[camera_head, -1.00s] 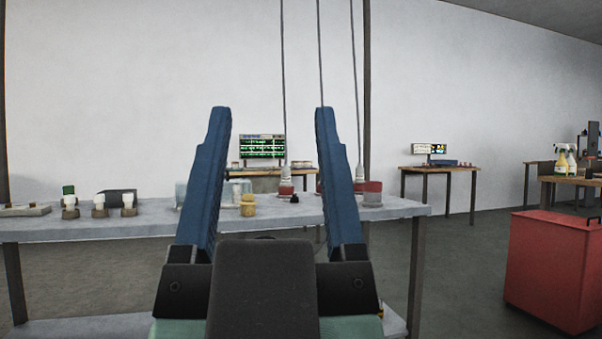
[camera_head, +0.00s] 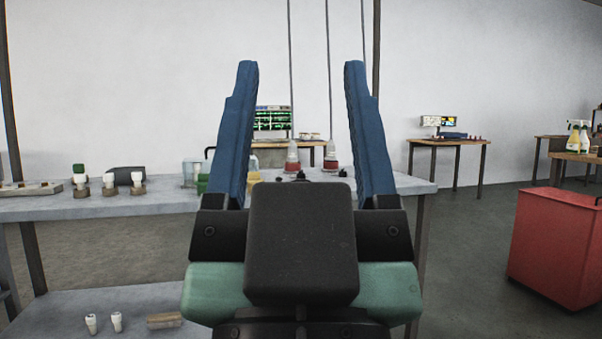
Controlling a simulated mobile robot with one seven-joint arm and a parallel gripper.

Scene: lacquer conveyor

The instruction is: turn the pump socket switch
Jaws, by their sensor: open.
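My gripper (camera_head: 301,80) is open and empty. Its two blue fingers point up and away, above the front of the grey bench (camera_head: 165,201). Between the fingers, two red-based sockets with pale plugs stand toward the back of the bench, a left one (camera_head: 293,165) and a right one (camera_head: 331,166), each with a cable rising from it. Small dark knobs show in front of them, one near the middle (camera_head: 301,175) and one at the right (camera_head: 342,173). I cannot tell which is the pump socket switch. My gripper body hides part of the bench front.
White-topped fittings (camera_head: 109,184) stand on the bench's left side. A red bin (camera_head: 555,240) stands at right. Desks with screens (camera_head: 438,121) stand farther back. Floor between bench and bin is clear.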

